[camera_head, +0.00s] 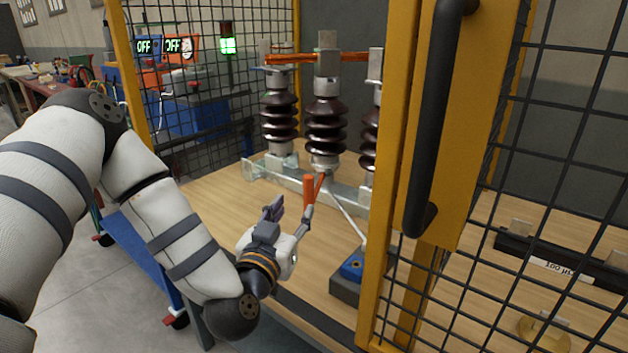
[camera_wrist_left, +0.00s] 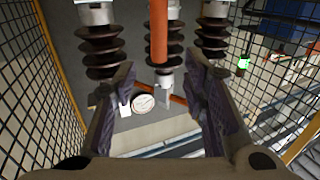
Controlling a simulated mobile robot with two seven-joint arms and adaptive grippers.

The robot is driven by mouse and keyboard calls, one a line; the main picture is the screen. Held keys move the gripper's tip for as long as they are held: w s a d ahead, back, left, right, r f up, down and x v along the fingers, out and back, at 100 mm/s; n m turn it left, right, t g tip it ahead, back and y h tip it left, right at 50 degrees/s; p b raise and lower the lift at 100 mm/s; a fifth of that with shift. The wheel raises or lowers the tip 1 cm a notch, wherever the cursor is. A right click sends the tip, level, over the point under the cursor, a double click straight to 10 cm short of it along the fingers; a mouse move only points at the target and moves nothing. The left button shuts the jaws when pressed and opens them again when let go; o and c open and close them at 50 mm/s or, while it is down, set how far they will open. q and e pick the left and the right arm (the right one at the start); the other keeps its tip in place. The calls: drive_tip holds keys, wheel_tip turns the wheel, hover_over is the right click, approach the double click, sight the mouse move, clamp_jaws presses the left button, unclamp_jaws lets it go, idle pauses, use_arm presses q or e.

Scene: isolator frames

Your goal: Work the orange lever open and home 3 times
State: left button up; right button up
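The orange lever (camera_head: 309,191) stands upright low in front of the isolator, with a second orange piece beside it. My left gripper (camera_head: 292,208) is right at the lever, its fingers apart and pointing up. In the left wrist view an upright orange bar (camera_wrist_left: 158,30), apparently the lever, shows in the gap between my open fingers (camera_wrist_left: 160,75); no contact is visible. The isolator has dark ribbed insulators (camera_head: 325,125) on a metal base, with an orange bar (camera_head: 345,57) lying level across their tops. My right gripper is not in view.
A yellow frame post with a black handle (camera_head: 432,120) and a mesh panel stand to the right. A dark block with a blue top (camera_head: 353,265) sits on the wooden table (camera_head: 225,195). Mesh (camera_head: 205,90) and a green lamp (camera_head: 228,45) are behind.

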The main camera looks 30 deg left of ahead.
sight(307, 190)
use_arm(q)
drive_tip(key=b+x, duration=0.1)
drive_tip(key=x, duration=0.9)
drive_tip(key=shift+w+f, duration=0.15)
drive_tip(key=shift+w, duration=0.2)
drive_tip(key=shift+c, duration=0.4)
clamp_jaws()
